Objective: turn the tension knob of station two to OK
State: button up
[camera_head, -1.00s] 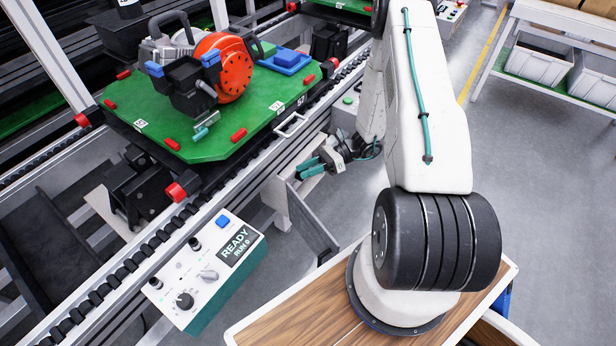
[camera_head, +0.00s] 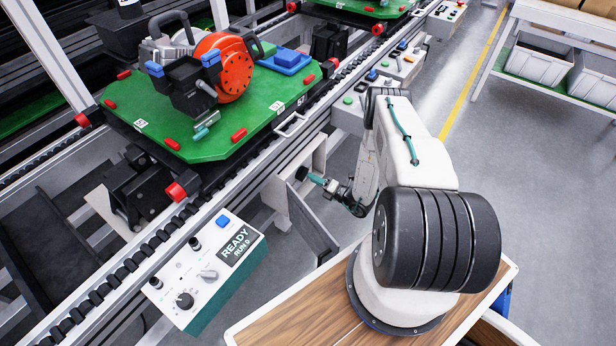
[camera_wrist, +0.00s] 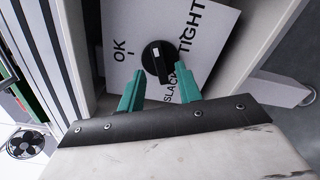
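In the wrist view, a round black tension knob (camera_wrist: 157,58) with a pale mark sits on a white plate (camera_wrist: 118,80) lettered OK, SLACK and TIGHT. Exactly which word the mark points to is hard to tell. My gripper (camera_wrist: 160,82) is open, its two teal fingers apart. In this view the knob shows between and just beyond the fingertips; I cannot tell whether they touch it.
A control box (camera_head: 205,292) reading READY, RUN 0 is at the lower left. A green pallet (camera_head: 150,113) carrying an orange-and-black assembly rests on the conveyor. A grey upright panel (camera_head: 312,222) stands near my gripper. Floor at right is clear before the shelf with white bins (camera_head: 538,66).

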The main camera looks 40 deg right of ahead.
aim_at(306, 175)
jog(key=shift+x, duration=1.75)
jog(key=shift+c, duration=0.3)
grip_shut()
jog(key=shift+n, duration=0.4)
jog(key=n, duration=0.5)
jog(key=shift+a+r+n, duration=0.1)
jog(key=shift+n, duration=0.2)
jog(key=n, duration=0.6)
jog(key=shift+s+a, duration=0.1)
jog(key=shift+n, duration=0.3)
